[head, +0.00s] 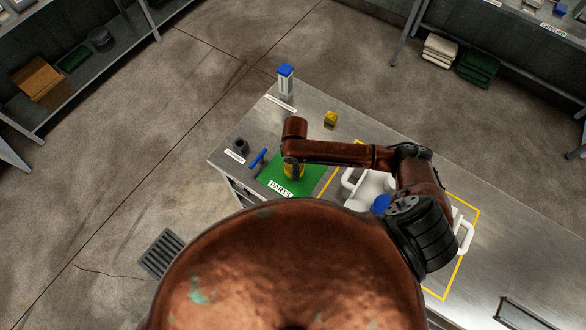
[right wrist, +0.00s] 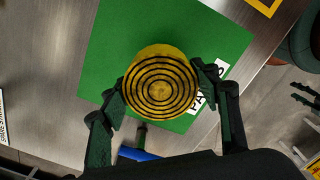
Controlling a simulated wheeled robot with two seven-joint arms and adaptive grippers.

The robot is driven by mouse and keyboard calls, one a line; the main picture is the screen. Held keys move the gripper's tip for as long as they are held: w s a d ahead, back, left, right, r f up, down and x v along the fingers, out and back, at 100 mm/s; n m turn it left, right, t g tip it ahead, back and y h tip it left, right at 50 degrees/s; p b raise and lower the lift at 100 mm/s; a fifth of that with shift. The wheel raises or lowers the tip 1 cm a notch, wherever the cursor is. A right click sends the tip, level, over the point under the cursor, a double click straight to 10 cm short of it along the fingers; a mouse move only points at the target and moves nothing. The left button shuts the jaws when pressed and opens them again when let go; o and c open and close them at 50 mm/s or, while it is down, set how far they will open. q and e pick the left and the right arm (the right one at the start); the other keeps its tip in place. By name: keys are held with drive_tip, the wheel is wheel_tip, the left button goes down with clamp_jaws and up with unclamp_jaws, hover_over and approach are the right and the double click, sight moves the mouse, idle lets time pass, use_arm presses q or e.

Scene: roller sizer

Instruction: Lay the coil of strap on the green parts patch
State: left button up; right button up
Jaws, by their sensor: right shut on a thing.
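The coil of strap (right wrist: 160,82) is a round yellow coil with dark spiral rings. My right gripper (right wrist: 163,90) is shut on it, one finger on each side. The green parts patch (right wrist: 105,55) lies behind the coil in the right wrist view, its PARTS label partly covered by a finger. In the head view the coil (head: 292,172) shows in part over the green patch (head: 314,176), below the end of my right arm. I cannot tell whether the coil touches the patch or is held just above it.
A blue-handled tool (head: 258,158) and a dark cylinder (head: 241,146) are left of the patch. A yellow block (head: 331,118) and a blue-capped white container (head: 285,82) stand farther back. A white machine (head: 370,187) stands inside a yellow outline on the right.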

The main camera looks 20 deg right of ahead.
drive_tip(key=shift+w+a+f, duration=0.1)
drive_tip(key=shift+w+f, duration=0.25)
drive_tip(key=shift+f, duration=1.65)
drive_tip(key=shift+f, duration=0.1)
drive_tip(key=o, duration=1.2)
wheel_tip(320, 180, up, 12)
drive_tip(key=shift+r, duration=0.15)
